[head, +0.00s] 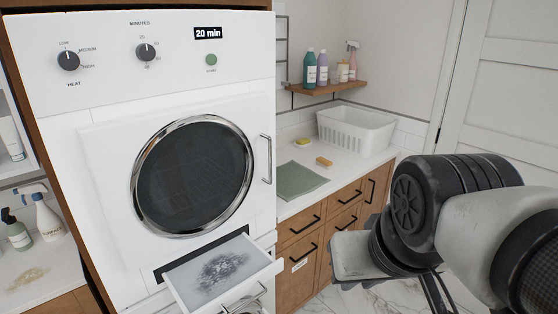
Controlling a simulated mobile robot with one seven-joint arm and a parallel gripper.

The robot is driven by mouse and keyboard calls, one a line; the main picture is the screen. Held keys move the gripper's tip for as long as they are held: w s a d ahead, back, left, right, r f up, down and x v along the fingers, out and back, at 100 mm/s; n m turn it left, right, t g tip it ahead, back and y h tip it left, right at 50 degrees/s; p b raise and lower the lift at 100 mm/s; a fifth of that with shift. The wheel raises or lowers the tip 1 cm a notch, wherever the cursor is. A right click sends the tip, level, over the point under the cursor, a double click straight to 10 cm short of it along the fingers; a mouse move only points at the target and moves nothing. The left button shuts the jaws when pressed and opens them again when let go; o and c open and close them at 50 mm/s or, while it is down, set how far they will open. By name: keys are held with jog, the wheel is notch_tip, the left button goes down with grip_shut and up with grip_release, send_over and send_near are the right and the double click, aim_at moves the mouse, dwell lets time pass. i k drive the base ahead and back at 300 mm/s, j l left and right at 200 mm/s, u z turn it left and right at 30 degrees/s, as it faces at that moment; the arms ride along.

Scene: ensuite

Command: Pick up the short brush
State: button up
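A small brush (324,161) with a wooden-coloured back and pale bristles lies on the white counter (340,177) to the right of the dryer. It appears to be the short brush. My arm comes in from the right, and my gripper (436,292) is low at the lower right, apart from the counter and in front of the cabinets. Only dark finger-like parts of it show at the bottom edge, so I cannot tell whether it is open or shut.
A yellow sponge (302,142), a green cloth (302,181) and a white basket (355,130) are on the counter near the brush. A shelf (330,88) with bottles hangs above. The dryer's lint drawer (268,266) sticks out at lower centre.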

aim_at(321, 160)
jog(key=z, duration=0.25)
jog(key=i+l+u, duration=0.1)
jog(key=u, duration=0.25)
jog(key=i+l+u, duration=0.2)
jog(key=u, duration=0.15)
jog(key=i+l+u, duration=0.1)
jog(key=u, duration=0.2)
jog(key=i+l+u, duration=0.15)
jog(key=l, duration=0.2)
jog(key=i+l+u, duration=0.1)
jog(key=l, duration=0.3)
jog(key=i+l+u, duration=0.15)
jog(key=l, duration=0.25)
jog(key=i+l, duration=0.15)
jog(key=l, duration=0.2)
jog(key=i+l, duration=0.1)
jog(key=l, duration=0.25)
jog(key=i+l, duration=0.15)
jog(key=l, duration=0.2)
jog(key=i+l, duration=0.1)
jog(key=l, duration=0.25)
jog(key=i+l+u, duration=0.1)
jog(key=l, duration=0.25)
jog(key=i+l, duration=0.15)
jog(key=l, duration=0.2)
